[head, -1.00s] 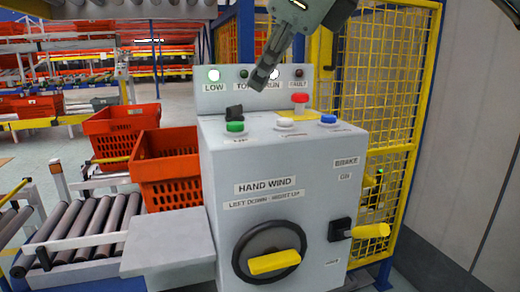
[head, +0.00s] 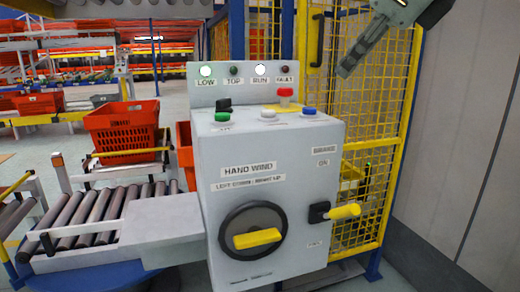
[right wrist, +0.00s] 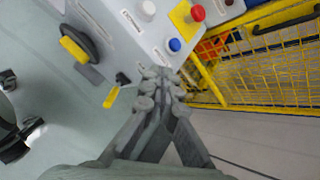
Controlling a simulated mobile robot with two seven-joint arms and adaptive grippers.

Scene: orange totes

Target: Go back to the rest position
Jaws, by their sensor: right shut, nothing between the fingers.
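My right gripper (head: 362,47) is at the upper right of the head view, in front of the yellow mesh fence and right of the control box. Its fingers are shut and empty, pointing down and left. In the right wrist view the shut fingers (right wrist: 160,90) lie over the picture of the control box, near the blue button and the yellow brake lever. I see no contact with the box. My left gripper is not in view.
The grey control box (head: 295,225) has a hand wheel (head: 253,241), a brake lever (head: 343,211), a red button (head: 285,95) and several other buttons. The yellow mesh fence (head: 385,130) stands behind. An orange tote (head: 122,130) and a roller conveyor (head: 85,215) are left. A grey wall (head: 465,140) is right.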

